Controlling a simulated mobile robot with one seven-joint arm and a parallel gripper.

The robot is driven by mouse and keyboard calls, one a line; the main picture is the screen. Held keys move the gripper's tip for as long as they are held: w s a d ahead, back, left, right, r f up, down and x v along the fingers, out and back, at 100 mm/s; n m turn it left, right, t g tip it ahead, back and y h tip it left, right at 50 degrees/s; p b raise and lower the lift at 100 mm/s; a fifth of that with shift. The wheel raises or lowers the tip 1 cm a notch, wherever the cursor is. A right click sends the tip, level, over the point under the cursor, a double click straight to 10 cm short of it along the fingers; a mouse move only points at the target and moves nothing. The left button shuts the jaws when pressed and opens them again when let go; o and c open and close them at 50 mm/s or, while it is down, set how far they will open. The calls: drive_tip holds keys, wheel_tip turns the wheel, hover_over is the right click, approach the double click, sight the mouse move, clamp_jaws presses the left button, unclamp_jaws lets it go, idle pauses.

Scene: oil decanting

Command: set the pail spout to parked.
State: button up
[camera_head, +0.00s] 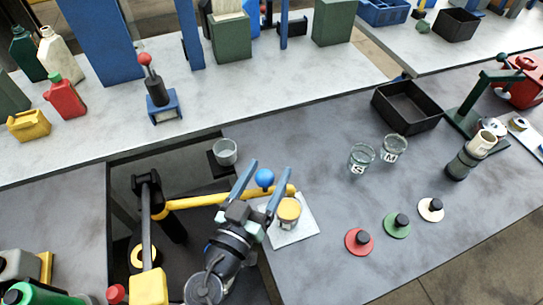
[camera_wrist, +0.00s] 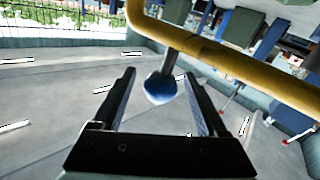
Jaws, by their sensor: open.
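A yellow spout pipe (camera_head: 215,199) runs sideways from a black post (camera_head: 172,222) and carries a blue ball knob (camera_head: 264,178) near its right end. The pipe also crosses the wrist view (camera_wrist: 235,62). My gripper (camera_head: 271,168) is open, with one blue finger on each side of the knob. In the wrist view the knob (camera_wrist: 160,88) sits between the two fingers of my gripper (camera_wrist: 159,73), with gaps showing; I cannot tell whether either finger touches it. A can with a yellowish top (camera_head: 289,209) stands on a white sheet (camera_head: 294,234) by the pipe's right end.
A glass cup (camera_head: 225,152) stands behind the pipe. Two marked glasses (camera_head: 361,160) and a black tray (camera_head: 408,107) are to the right. Red (camera_head: 359,241), green and cream knobbed discs lie at the front right. The grey counter between them is clear.

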drive_tip(key=shift+x, duration=1.45)
clamp_jaws()
drive_tip(key=shift+a, duration=0.1)
